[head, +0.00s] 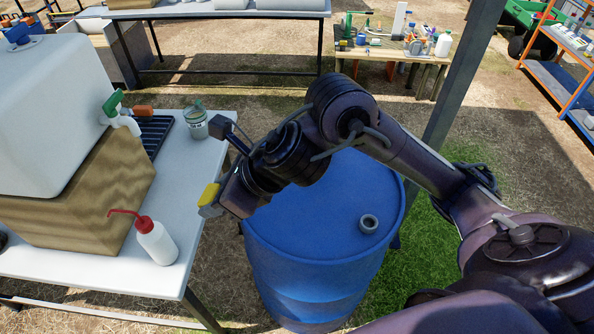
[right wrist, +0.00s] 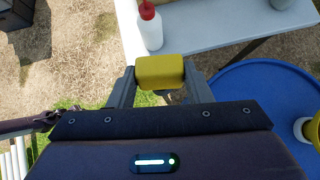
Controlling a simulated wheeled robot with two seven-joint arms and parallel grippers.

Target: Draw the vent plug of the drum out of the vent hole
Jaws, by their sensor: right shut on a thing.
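The blue drum (head: 310,245) stands upright right of the white table. My right gripper (head: 210,200) is shut on a yellow block-like piece (right wrist: 160,72), apparently the vent plug's grip. The gripper holds it clear of the drum top, left of the drum's rim near the table edge. My arm covers the far left part of the drum top, so a vent hole there is hidden. My left gripper is not in view.
The white table (head: 190,225) at the left bears a wash bottle (head: 157,243), a wooden block (head: 75,205) under a white tank (head: 50,110), and a lidded jar (head: 196,122). A metal post (head: 462,80) stands behind the drum. Grass is free at the right.

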